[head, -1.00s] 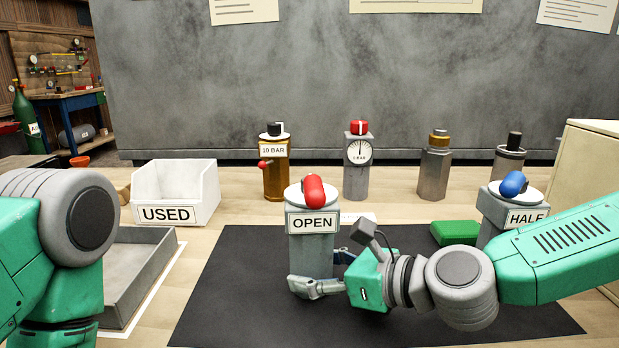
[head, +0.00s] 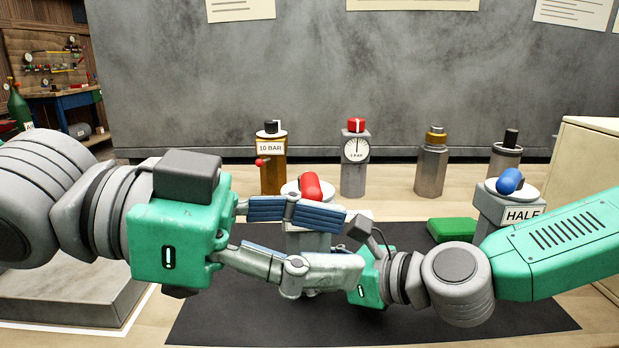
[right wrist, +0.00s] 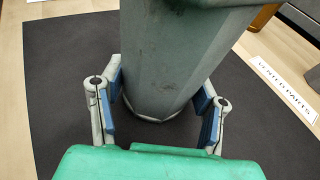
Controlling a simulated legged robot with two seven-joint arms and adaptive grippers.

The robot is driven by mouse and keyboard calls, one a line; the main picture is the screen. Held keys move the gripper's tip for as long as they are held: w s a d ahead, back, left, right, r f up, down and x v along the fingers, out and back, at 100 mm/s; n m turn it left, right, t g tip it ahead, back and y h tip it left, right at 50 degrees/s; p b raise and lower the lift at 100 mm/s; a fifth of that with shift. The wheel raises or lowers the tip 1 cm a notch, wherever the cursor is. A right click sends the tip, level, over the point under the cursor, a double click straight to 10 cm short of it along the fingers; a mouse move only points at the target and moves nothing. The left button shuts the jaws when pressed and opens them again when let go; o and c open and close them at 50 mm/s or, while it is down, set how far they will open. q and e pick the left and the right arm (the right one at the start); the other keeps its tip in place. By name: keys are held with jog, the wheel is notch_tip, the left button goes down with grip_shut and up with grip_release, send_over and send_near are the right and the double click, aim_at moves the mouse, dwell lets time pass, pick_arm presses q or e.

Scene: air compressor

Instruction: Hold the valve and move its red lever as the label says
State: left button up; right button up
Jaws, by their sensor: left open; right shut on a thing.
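The valve (head: 310,242) is a grey post with a white round top and a red lever (head: 311,187). It stands on the black mat (head: 235,315). My right gripper (right wrist: 162,95) is shut on the lower part of the grey post (right wrist: 175,50), one blue-padded finger on each side. My left gripper (head: 345,243) is open in front of the valve, pointing right, its fingers one above the other below the red lever. It does not visibly touch the lever. The left fingers hide the valve's label, which read OPEN in the earlier view.
A blue-lever valve labelled HALF (head: 510,187) stands at right, near a green block (head: 453,229). Behind are a brass 10 BAR unit (head: 273,178), a gauge post (head: 354,175) and two grey cylinders. A grey tray (head: 75,312) lies at left, partly behind my left arm.

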pick_arm(q)
notch_tip(320, 180, up, 4)
jog(key=w+t, duration=0.1)
jog(key=w, duration=0.1)
jog(key=r+n+t+y, duration=0.1)
jog(key=n+t+y, duration=0.2)
jog(key=n+y, duration=0.3)
send_over(310, 178)
jog(key=a, duration=0.1)
jog(key=shift+w+r, duration=0.1)
jog(key=shift+w, duration=0.05)
jog(key=w+n+y, duration=0.1)
jog(key=w+a+n+y, duration=0.1)
jog(key=n, duration=0.1)
jog(key=w+n+y, duration=0.1)
jog(key=w+n, duration=0.1)
jog(key=shift+a+f, duration=0.35)
jog(key=s+r+n+g+y, duration=0.4)
jog(key=s+r+n+g, duration=0.15)
jog(key=n, duration=0.25)
jog(key=x, duration=0.3)
jog(key=w+x, duration=0.1)
jog(key=x, duration=0.7)
jog(key=shift+w+d, duration=0.1)
jog(key=shift+w, duration=0.05)
jog(key=shift+r, duration=0.1)
grip_shut()
